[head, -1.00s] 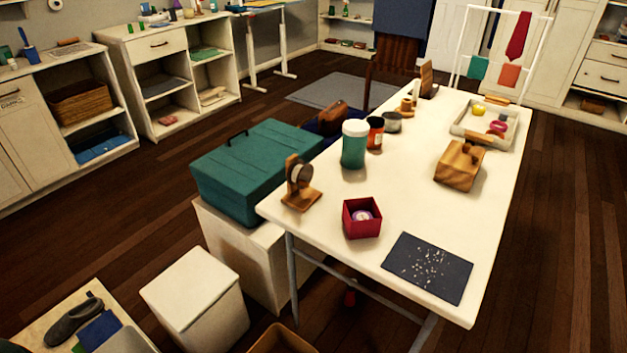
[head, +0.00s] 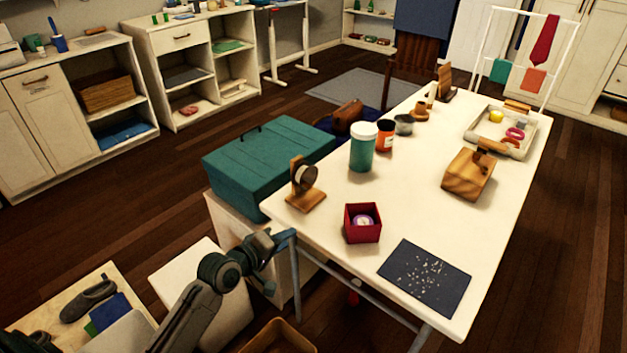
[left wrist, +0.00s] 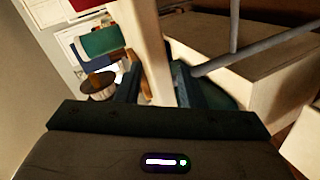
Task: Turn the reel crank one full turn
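The reel (head: 306,176) is a dark round spool on a small wooden stand (head: 307,200) at the near left corner of the white table (head: 330,222). Its crank is too small to make out in the head view. My left gripper (head: 284,238) is just off the table's left edge, below and in front of the reel, apart from it. In the left wrist view its two dark fingers (left wrist: 157,88) stand apart, with a pale strip, probably the table edge, showing beyond the gap. I see nothing held. My right gripper is out of view.
A green jar (head: 363,150) and an orange jar (head: 384,138) stand behind. A teal case (head: 265,160) sits left of the table. The table's middle front is clear.

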